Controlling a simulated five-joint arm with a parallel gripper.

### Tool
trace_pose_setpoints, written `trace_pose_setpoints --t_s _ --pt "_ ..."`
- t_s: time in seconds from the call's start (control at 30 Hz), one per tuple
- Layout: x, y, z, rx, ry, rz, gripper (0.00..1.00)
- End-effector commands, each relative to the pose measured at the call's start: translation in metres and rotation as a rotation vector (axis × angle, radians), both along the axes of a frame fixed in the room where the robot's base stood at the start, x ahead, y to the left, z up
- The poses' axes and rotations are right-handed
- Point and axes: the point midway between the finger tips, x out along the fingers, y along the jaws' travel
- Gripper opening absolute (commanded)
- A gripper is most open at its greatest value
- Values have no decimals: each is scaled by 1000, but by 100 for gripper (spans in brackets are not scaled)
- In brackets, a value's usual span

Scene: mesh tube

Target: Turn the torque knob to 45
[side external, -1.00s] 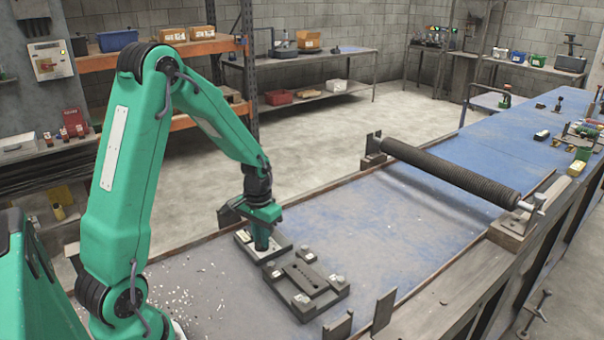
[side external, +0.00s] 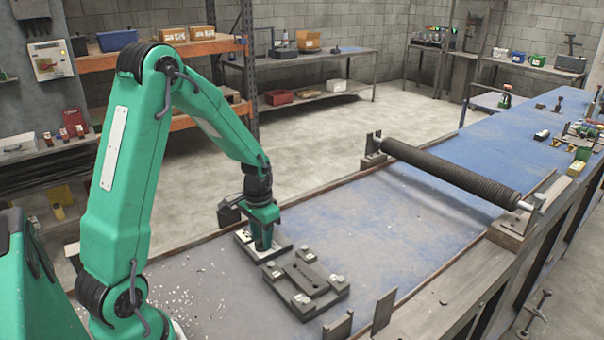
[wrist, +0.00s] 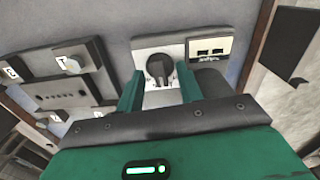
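The torque knob (wrist: 158,67) is a dark round dial on a light plate (wrist: 146,45), at top centre in the wrist view. My gripper (side external: 263,243) points down at this plate in the side view. In the wrist view its two green fingers stand apart, one to the left and one to the right of the knob, with gaps between. I see no clear contact with the knob. The fingers hide most of the knob in the side view. The scale marks around the knob are too small to read.
A dark fixture block (side external: 305,282) with several light corner pads lies close by. A small two-window unit (wrist: 209,50) sits right of the knob plate. A long ribbed roller (side external: 450,172) spans the blue table further back. The blue surface between (side external: 370,235) is clear.

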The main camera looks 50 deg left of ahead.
Motion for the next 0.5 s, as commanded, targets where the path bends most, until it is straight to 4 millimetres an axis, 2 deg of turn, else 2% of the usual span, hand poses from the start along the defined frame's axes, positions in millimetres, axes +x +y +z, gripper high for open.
trace_pose_setpoints --t_s 0.27,0.5 --pt "0 0 6 0 -1 1 36" --pt "0 0 29 1 -3 0 36"
